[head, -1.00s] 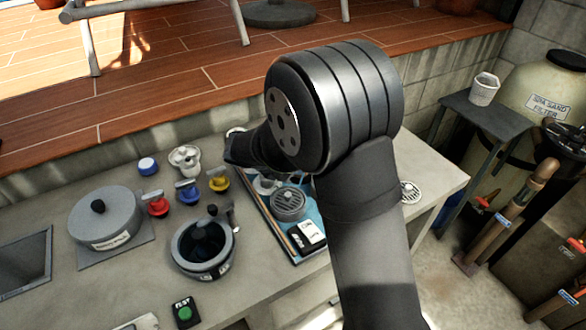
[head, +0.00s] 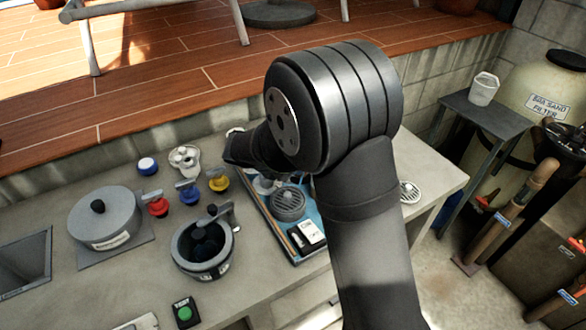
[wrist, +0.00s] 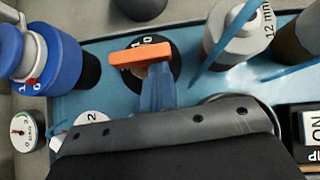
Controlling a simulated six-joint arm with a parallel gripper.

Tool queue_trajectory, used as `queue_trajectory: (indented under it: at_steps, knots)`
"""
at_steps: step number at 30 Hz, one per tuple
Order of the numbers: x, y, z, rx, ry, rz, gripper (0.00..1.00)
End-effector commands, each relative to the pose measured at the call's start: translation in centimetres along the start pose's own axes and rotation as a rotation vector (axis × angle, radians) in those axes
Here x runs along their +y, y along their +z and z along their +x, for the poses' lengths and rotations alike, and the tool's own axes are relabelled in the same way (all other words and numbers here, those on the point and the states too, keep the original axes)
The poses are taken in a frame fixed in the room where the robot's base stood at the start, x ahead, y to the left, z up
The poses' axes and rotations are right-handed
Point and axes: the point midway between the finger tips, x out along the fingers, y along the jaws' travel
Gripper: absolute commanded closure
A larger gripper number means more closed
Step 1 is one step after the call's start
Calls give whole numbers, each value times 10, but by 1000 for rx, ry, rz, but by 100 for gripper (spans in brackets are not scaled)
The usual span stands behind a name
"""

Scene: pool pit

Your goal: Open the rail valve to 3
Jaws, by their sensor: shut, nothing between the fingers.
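An orange lever (wrist: 137,56) sits on a round black dial (wrist: 167,52) in the wrist view. The digits 0 and 1 show at the dial's top edge; no 3 is readable there. The lever lies nearly level, its free end to the left. No label shows whether this is the rail valve. My gripper (wrist: 157,72) is shut, its blue fingers at the lever's lower right side. I cannot tell whether they touch it. In the head view my arm hides the gripper and the lever.
A blue valve-like part (wrist: 52,58) and a small gauge (wrist: 25,131) lie left. A grey 12 mm part (wrist: 238,35) stands right. In the head view, red (head: 157,206), blue (head: 188,194) and yellow (head: 218,182) knobs, a lidded pot (head: 103,220) and an open pot (head: 202,250) stand left.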

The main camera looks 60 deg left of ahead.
Motion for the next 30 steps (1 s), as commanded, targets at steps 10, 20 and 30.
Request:
queue_trajectory:
  at_steps: [10, 20, 30]
  knots:
    - [10, 6, 4, -13, -16, 5, 100]
    - [14, 5, -30, -11, -8, 5, 100]
    - [15, -1, -91, -7, -13, 2, 100]
